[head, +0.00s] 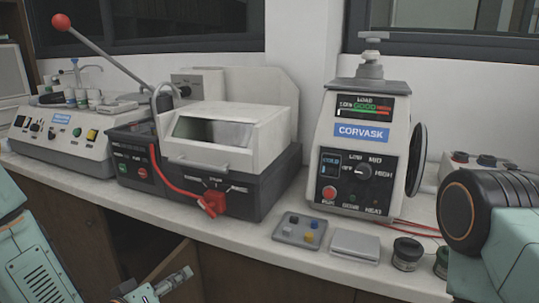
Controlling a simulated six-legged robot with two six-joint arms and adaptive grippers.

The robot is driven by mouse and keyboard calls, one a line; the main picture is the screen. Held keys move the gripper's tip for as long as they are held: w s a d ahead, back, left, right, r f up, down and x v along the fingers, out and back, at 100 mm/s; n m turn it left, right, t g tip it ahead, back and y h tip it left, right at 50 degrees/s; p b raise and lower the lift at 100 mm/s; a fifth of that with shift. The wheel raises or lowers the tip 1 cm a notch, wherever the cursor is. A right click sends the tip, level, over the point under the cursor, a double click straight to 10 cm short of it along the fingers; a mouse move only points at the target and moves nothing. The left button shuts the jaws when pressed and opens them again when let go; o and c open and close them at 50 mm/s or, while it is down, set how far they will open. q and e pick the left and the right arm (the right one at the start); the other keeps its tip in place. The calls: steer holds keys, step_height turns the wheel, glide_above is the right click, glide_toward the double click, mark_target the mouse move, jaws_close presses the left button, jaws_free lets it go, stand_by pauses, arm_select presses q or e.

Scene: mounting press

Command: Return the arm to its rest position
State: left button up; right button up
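My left arm (38,262) comes in at the lower left, low in front of the bench. My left gripper (178,281) shows at the bottom edge, left of centre, below the worktop's front edge. Only its end part shows and it is small, so I cannot tell whether its fingers are apart. I see no object in it. My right arm (490,225) shows at the right edge, close to the camera, in front of the bench's right end. Its gripper is out of the picture.
The CORVASK press (362,150) stands on the worktop (255,235). Left of it are a hooded machine (228,135) with a red-knobbed lever (61,22) and a white control unit (55,133). A button tray (299,230), a flat grey box (355,246) and jars (407,253) lie near the front edge.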

arm_select(q)
steer(key=s+d+f+m+g+y, duration=0.2)
steer(key=s+f+g, duration=0.4)
steer(key=s+f, duration=0.7)
steer(key=s+a+f+m+g+y, duration=0.1)
steer(key=s+f+g, duration=0.2)
steer(key=s, duration=0.7)
steer(key=s+a+f+m+g+y, duration=0.1)
steer(key=s+f+g, duration=0.2)
steer(key=s, duration=0.7)
steer(key=shift+g+y, duration=0.3)
steer(key=shift+g, duration=0.5)
steer(key=shift+a, duration=0.1)
